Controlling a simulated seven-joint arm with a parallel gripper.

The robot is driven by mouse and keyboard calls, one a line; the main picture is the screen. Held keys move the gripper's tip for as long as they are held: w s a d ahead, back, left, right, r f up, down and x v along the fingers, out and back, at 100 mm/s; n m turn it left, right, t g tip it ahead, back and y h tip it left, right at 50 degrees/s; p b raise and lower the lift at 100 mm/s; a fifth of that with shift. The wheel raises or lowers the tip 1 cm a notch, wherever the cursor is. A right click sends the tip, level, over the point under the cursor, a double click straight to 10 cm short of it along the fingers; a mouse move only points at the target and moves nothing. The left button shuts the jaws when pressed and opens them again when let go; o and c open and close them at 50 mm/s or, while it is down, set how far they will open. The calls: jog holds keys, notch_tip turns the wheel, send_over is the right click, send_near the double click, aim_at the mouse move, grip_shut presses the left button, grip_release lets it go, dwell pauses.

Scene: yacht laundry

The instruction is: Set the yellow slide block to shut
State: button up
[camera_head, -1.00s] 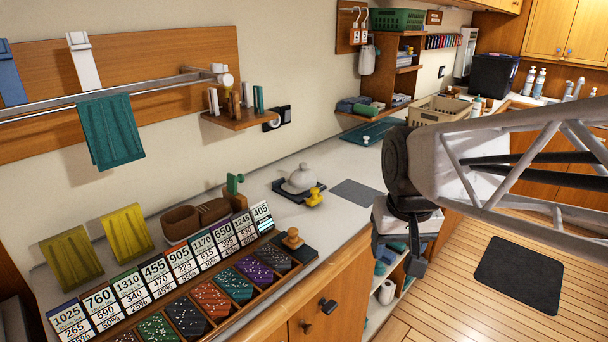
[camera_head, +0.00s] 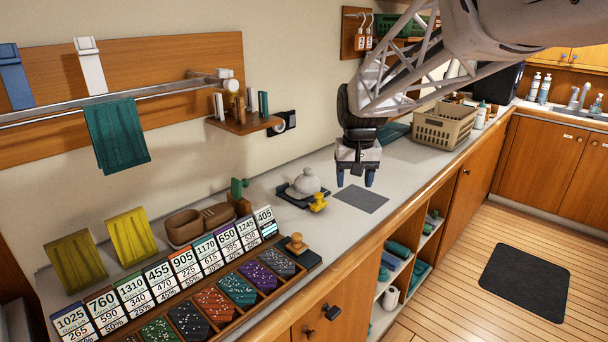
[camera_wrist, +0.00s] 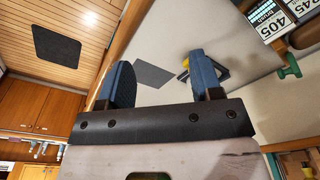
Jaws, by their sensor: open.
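The yellow slide block (camera_head: 318,203) sits at the front right of a dark base plate (camera_head: 294,197) that carries a grey dome (camera_head: 307,180) on the counter. I cannot tell which setting it is in. My gripper (camera_head: 355,179) is open and empty, pointing down above the counter, to the right of the yellow block and apart from it. In the wrist view the gripper's blue fingers (camera_wrist: 160,78) are spread wide. There the yellow block (camera_wrist: 186,65) shows only in part, behind the right finger.
A grey mat (camera_head: 361,199) lies flat on the counter near my gripper. A green lever (camera_head: 238,188) and a wooden knob (camera_head: 296,243) stand left of the block. A card rack (camera_head: 190,258) fills the front left. A beige crate (camera_head: 443,128) stands farther right.

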jog(key=w+a+f, duration=0.2)
jog(key=w, duration=0.4)
jog(key=w+a+f, duration=0.1)
jog(key=w+f, duration=0.1)
jog(key=w, duration=0.5)
jog(key=g, duration=0.1)
send_over(319, 194)
notch_tip(319, 194, down, 5)
jog(key=shift+f, duration=0.15)
jog(key=shift+f, duration=0.2)
jog(key=shift+f, duration=3.75)
jog(key=shift+c, duration=0.2)
